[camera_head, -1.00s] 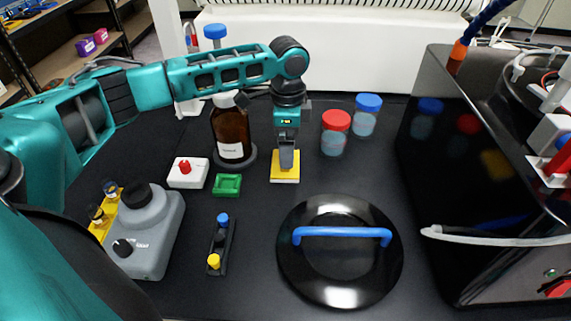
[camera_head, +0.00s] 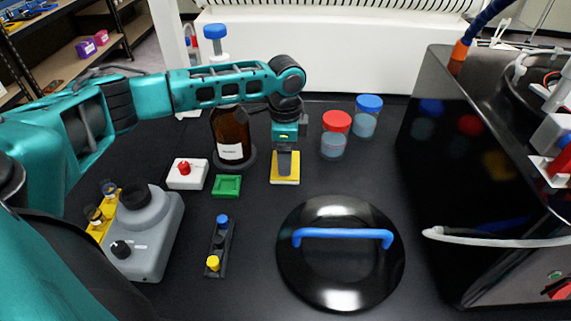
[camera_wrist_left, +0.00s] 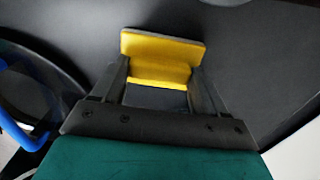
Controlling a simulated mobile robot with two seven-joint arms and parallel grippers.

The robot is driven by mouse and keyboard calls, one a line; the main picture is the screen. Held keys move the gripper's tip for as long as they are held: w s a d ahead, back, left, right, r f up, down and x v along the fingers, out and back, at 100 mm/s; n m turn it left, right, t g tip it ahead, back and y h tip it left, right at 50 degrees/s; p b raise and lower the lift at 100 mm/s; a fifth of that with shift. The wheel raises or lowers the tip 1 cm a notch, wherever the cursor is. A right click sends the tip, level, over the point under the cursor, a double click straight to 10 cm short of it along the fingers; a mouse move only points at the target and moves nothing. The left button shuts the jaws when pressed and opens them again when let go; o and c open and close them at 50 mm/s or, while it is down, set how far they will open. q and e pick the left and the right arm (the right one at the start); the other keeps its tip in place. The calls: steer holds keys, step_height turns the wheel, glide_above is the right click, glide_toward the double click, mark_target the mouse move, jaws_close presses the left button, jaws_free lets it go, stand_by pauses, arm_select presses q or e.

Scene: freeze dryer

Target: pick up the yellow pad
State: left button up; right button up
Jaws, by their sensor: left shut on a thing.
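The yellow pad (camera_head: 285,175) is a flat yellow square with a pale edge, at the middle of the black bench in the head view. My left gripper (camera_head: 284,168) points down onto it and is shut on it. In the left wrist view the yellow pad (camera_wrist_left: 160,60) sits between the two fingers of my left gripper (camera_wrist_left: 158,80); part of it shows beyond the fingertips. I cannot tell whether the pad is clear of the bench. My right gripper is not in view.
A brown bottle (camera_head: 231,135), a green tray (camera_head: 227,186) and a white block with a red knob (camera_head: 187,174) stand left of the pad. Red-capped (camera_head: 335,140) and blue-capped (camera_head: 366,118) jars stand right. A black lid with blue handle (camera_head: 341,270) lies in front.

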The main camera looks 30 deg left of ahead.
arm_select(q)
steer(key=shift+c, duration=1)
steer(key=shift+r, duration=0.1)
step_height(320, 180, up, 20)
steer(key=p, duration=0.2)
steer(key=shift+p, duration=0.4)
